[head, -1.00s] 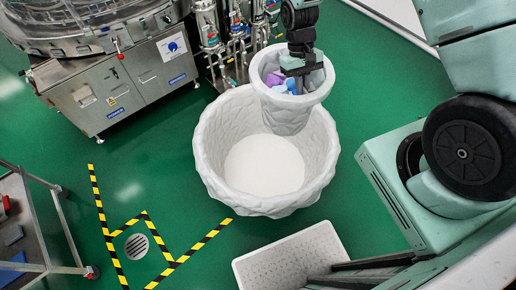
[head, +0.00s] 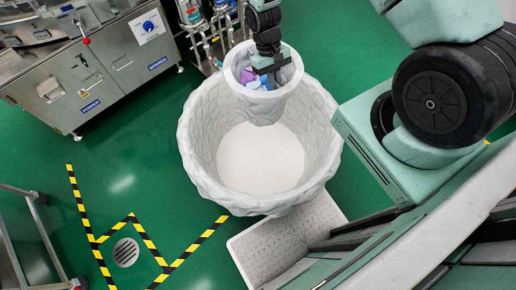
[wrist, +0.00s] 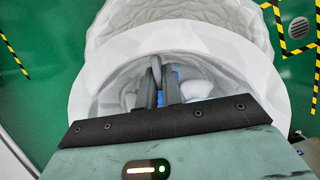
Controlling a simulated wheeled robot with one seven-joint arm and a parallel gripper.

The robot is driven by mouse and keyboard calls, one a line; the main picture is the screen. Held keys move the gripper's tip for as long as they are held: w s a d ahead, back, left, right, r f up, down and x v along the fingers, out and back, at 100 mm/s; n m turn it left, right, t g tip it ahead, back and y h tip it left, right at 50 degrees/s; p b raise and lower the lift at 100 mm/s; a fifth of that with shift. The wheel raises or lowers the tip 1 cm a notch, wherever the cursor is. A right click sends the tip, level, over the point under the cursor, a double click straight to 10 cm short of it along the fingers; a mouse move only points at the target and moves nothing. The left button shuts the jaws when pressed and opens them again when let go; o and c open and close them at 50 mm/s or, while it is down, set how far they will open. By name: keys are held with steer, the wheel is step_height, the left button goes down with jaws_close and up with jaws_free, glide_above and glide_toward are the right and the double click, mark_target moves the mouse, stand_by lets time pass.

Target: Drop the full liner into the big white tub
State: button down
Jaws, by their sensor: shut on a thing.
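The big white tub (head: 205,165) stands on the green floor in the middle of the head view, with a crumpled-looking wall and an empty pale bottom. The full liner (head: 268,108) is a smaller white bucket shape with blue, purple and white items inside. It hangs upright over the tub's far right part. My gripper (head: 264,72) reaches down into the liner's mouth and is shut on it; the exact grip point is partly hidden. In the wrist view, the gripper (wrist: 158,92) is inside the liner's wide rim (wrist: 225,75), with the tub (wrist: 180,18) beyond.
A steel machine (head: 100,70) stands at the upper left, with pipes and valves (head: 210,25) behind the tub. A pale perforated platform (head: 270,250) lies in front. Yellow-black tape (head: 85,205) and a drain (head: 126,252) mark the floor at left.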

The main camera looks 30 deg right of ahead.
step_height(320, 180, down, 9)
steer(key=b, duration=0.5)
steer(key=m+b, duration=0.2)
steer(key=b, duration=0.6)
glide_above(266, 122)
steer(key=d, duration=0.2)
steer(key=shift+y, duration=0.4)
steer(key=f, duration=0.5)
steer(key=shift+w, duration=0.4)
steer(key=m+b, duration=0.1)
steer(key=b, duration=0.1)
steer(key=shift+a+f+b, duration=0.1)
steer(key=shift+a+b, duration=0.1)
steer(key=shift+b, duration=0.15)
steer(key=shift+a+m+y+b, duration=0.2)
steer(key=shift+m+y+b, duration=0.3)
steer(key=shift+b, duration=0.4)
steer(key=m+b, duration=0.1)
steer(key=a+r+m+b, duration=0.1)
steer(key=b, duration=0.2)
steer(key=shift+s+a+r+m+t+y+b, duration=0.2)
steer(key=shift+s+r+m+t+y+b, duration=0.1)
steer(key=shift+s+r+m+t, duration=0.1)
step_height(266, 122, down, 6)
steer(key=b, duration=0.6)
steer(key=shift+r, duration=0.1)
